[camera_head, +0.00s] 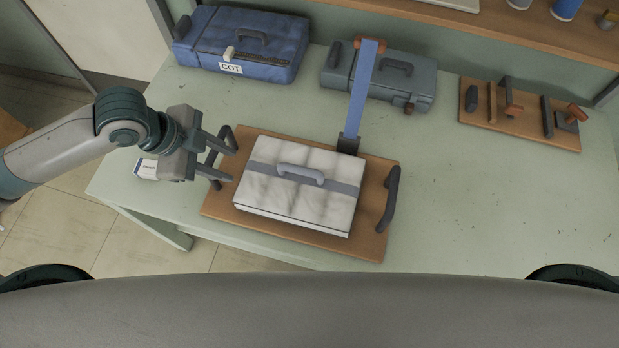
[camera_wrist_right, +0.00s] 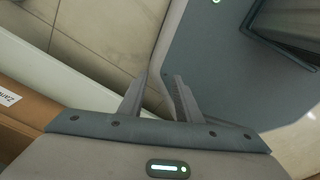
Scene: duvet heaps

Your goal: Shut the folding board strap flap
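The wooden folding board (camera_head: 290,236) lies on the table with a folded white quilted duvet (camera_head: 270,200) on it, a grey band and handle across its top. The strap flap (camera_head: 360,90) is a long blue bar standing up from a dark hinge block (camera_head: 348,144) at the board's back edge, with a brown tip. My left gripper (camera_head: 226,160) is open at the board's left dark handle, its fingers overlapping it in view; contact is unclear. My right gripper (camera_wrist_right: 158,88) is open and empty in the right wrist view and does not show in the head view.
A blue case (camera_head: 245,70) marked COT and a grey-green case (camera_head: 415,92) stand at the back. A wooden rack (camera_head: 520,130) with dark and brown handles lies at the right. The board's right handle (camera_head: 389,200) is free. The table's right front is clear.

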